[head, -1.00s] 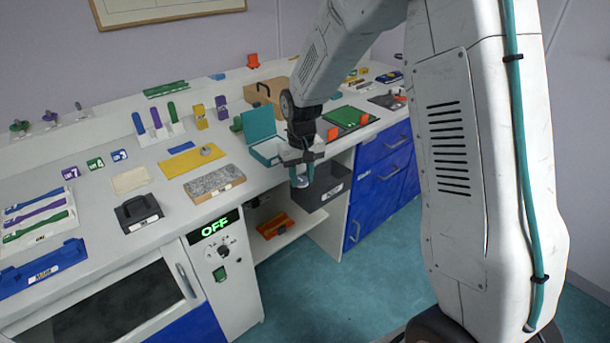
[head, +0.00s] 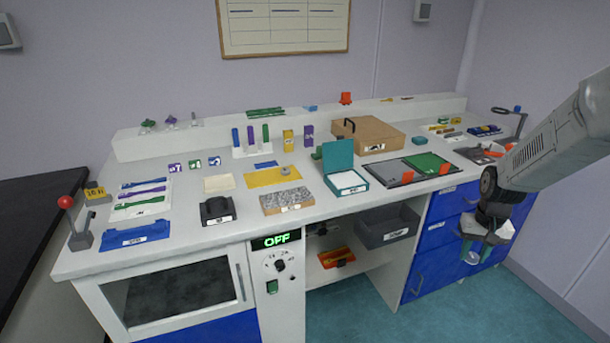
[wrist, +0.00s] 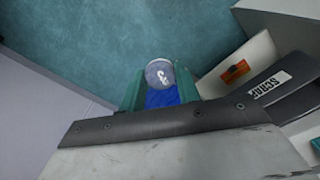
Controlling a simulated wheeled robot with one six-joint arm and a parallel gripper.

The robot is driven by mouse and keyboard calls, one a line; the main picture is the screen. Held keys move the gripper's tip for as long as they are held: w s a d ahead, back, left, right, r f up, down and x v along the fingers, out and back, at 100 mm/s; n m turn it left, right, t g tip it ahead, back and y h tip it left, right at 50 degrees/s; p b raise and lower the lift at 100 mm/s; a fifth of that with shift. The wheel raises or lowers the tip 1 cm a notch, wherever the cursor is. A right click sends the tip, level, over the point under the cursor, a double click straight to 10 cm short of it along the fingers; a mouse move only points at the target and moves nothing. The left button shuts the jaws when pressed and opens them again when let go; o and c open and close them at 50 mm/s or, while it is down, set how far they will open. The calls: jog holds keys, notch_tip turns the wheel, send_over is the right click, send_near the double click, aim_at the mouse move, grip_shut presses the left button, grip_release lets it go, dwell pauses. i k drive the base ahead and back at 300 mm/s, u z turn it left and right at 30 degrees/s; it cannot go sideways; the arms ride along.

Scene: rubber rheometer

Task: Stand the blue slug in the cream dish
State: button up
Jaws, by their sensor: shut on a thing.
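My gripper (head: 473,247) hangs at the right in the head view, in front of the blue drawers. In the wrist view its teal fingers (wrist: 160,88) are shut on a blue piece (wrist: 163,97), which I take for the blue slug. A pale grey round end with a dark mark (wrist: 159,72) shows at its tip. In the head view only a pale end (head: 470,258) shows below the fingers. A flat cream square (head: 219,183) lies on the bench left of the yellow mat; I cannot tell whether it is the cream dish.
The bench (head: 345,208) holds an open teal box (head: 346,183), a granite block (head: 287,200), a yellow mat (head: 258,181) and a rack of coloured uprights (head: 252,153). A dark scrap bin (head: 388,227) sits under the bench. The floor in front is clear.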

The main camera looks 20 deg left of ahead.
aim_at(211, 186)
jog(key=z, duration=1.55)
jog(key=k, duration=1.15)
jog(key=u, duration=2.35)
